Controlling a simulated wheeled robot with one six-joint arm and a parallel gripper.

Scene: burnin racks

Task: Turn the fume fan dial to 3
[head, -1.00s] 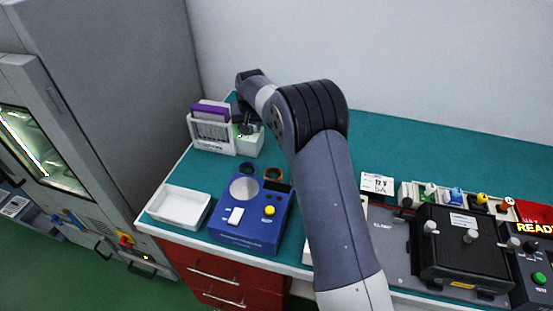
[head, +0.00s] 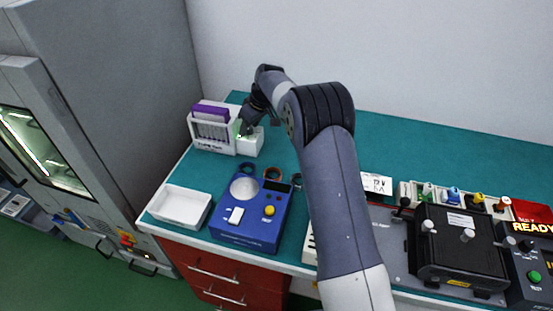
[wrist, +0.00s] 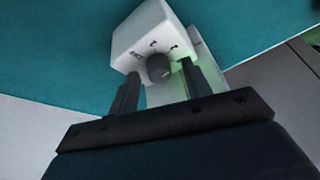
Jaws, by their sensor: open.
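The fume fan unit (head: 250,146) is a small white box at the back left of the bench, beside a white rack. In the wrist view, its white face (wrist: 140,37) carries a round dark dial (wrist: 158,69) with small dark marks around it. The marks are too small and tilted to read surely, and the dial's pointer is not clear. My gripper (wrist: 158,72) is open, with one finger on each side of the dial in the picture. I cannot tell whether the fingers touch it. In the head view my gripper (head: 244,128) is at the unit, partly covering it.
The white rack (head: 212,149) with purple-topped contents stands just left of the unit. A blue device (head: 245,243), dark rings (head: 272,173) and a white tray (head: 180,205) are in front. Black equipment (head: 462,262) fills the right. The teal bench behind my arm is clear.

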